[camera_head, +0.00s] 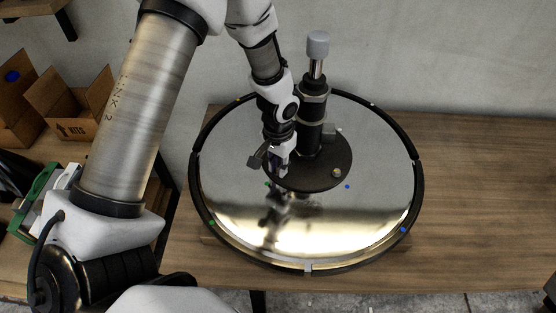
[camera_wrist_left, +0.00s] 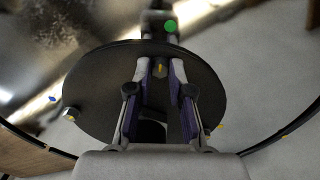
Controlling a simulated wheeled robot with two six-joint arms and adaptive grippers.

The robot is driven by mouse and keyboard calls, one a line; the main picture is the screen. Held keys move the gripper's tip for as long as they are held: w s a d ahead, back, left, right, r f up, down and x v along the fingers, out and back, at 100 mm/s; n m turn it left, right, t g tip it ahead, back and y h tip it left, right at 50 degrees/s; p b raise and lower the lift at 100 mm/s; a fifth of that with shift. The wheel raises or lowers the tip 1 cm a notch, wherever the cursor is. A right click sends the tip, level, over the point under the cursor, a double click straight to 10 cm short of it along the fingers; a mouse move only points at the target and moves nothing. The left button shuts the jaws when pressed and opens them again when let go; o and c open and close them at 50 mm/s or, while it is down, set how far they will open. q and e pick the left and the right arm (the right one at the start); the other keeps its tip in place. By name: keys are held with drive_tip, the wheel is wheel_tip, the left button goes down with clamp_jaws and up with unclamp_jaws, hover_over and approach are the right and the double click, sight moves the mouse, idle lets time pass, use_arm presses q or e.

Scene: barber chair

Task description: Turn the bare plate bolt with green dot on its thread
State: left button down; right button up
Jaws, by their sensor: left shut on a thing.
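The round black plate (camera_head: 320,179) sits in the middle of a mirror-like chair base (camera_head: 350,225). My left gripper (camera_head: 277,168) is low over the plate's left edge. In the left wrist view its two fingertips (camera_wrist_left: 161,66) are closed about a small bolt (camera_wrist_left: 160,69) near the plate's rim. A green dot (camera_wrist_left: 171,26) shows just past the rim beyond that bolt, and a green dot (camera_head: 267,184) also shows beside the gripper in the head view. The gripper hides the bolt in the head view. Another bolt (camera_head: 337,173) stands at the plate's right, near a blue dot (camera_head: 347,186). My right gripper is not in view.
A dark column (camera_head: 312,110) with a grey cap rises from the plate close to my left gripper. The base's black rim (camera_head: 417,190) surrounds the mirror surface. The wooden table (camera_head: 480,200) is clear at right. Cardboard boxes (camera_head: 70,110) stand at left.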

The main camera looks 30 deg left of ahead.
use_arm(q)
drive_tip(key=m+p, duration=0.5)
drive_tip(key=m, duration=0.2)
drive_tip(key=shift+r, duration=0.15)
drive_tip(key=m+p, duration=0.2)
drive_tip(key=m, duration=0.1)
drive_tip(key=shift+p, duration=0.35)
drive_tip(key=shift+m+p, duration=0.45)
drive_tip(key=shift+m, duration=0.45)
drive_tip(key=shift+f, duration=0.2)
drive_tip(key=c, duration=1.1)
unclamp_jaws()
drive_tip(key=shift+o, duration=0.2)
wheel_tip(320, 180, up, 12)
